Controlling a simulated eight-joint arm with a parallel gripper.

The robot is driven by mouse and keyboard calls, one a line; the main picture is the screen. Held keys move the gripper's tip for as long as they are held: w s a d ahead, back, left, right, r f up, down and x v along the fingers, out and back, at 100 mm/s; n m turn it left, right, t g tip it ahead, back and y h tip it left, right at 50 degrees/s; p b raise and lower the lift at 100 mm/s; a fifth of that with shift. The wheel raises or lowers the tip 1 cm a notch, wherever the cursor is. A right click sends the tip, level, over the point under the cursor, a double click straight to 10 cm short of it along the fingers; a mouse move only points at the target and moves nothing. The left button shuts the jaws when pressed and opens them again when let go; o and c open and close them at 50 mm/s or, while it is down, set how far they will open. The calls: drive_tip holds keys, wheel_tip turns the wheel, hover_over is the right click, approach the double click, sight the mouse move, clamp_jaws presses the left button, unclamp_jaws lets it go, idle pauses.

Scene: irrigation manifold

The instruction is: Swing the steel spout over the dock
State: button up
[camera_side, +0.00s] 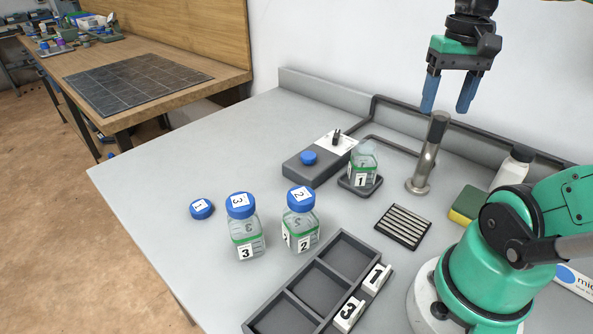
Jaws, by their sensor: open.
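A steel spout (428,158) stands on a round steel foot at the back right of the bench, its dark top end upward. I cannot tell which way its outlet points. Left of it, a small dark square base, apparently the dock (345,183), carries an uncapped clear bottle labelled 1 (363,163). The spout's upright is beside this base, apart from it. My gripper (446,108) is open and empty, its two blue fingers pointing down around and just above the spout's top. In this view I cannot tell how near in depth they are.
A grey box with a blue button (309,158) sits left of the dock. Capped bottles 3 (246,235) and 2 (301,228) and a loose blue cap (201,209) stand forward. A divided tray (289,293), slotted drain (403,226), sponge (466,205) and white bottle (514,168) are nearby.

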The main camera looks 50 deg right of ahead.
sight(441, 118)
drive_tip(key=shift+f, duration=2)
clamp_jaws()
